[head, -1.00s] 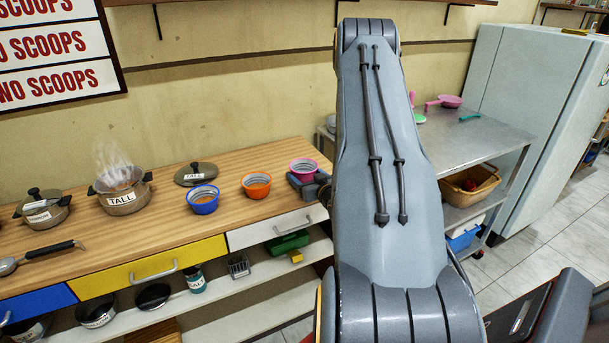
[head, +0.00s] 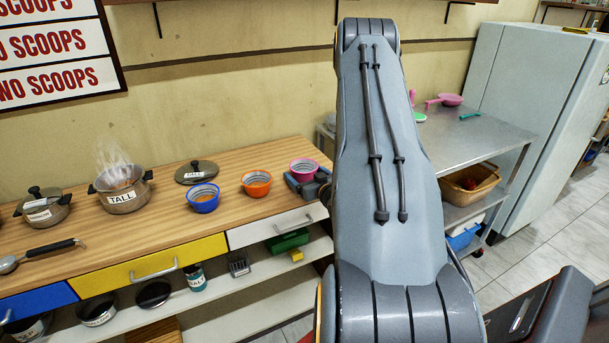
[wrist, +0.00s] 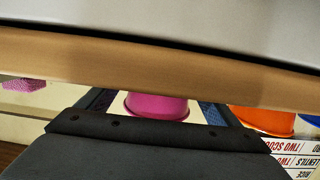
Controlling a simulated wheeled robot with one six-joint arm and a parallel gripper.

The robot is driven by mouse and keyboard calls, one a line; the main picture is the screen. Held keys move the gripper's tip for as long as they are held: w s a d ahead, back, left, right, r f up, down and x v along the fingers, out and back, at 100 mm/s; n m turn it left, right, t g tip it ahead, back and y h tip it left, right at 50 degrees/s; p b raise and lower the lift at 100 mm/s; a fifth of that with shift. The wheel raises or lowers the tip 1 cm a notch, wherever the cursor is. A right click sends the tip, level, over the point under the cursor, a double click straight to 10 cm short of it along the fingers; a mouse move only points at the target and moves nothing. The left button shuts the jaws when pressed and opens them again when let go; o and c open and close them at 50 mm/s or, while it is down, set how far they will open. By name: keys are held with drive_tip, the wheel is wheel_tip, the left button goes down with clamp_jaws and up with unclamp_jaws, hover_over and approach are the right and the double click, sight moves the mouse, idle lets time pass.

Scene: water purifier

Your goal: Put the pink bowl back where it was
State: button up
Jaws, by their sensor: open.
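The pink bowl (head: 304,171), grey inside, stands upright at the right end of the wooden counter (head: 120,240). My gripper (head: 308,187) is at the counter's right front corner, close against the bowl's near side, partly hidden by my arm. In the wrist view, which looks upside down, the pink bowl (wrist: 157,107) shows between the two spread fingers of my open gripper (wrist: 155,98). Whether the fingers touch it cannot be told.
An orange bowl (head: 256,184) and a blue bowl (head: 203,198) stand left of the pink bowl. Farther left are a lid (head: 197,173) and a steaming pot (head: 121,190). A metal table (head: 470,135) and a fridge (head: 535,110) are on the right.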

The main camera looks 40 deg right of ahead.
drive_tip(key=b+v, duration=0.2)
drive_tip(key=v, duration=1)
drive_tip(key=shift+a, duration=0.1)
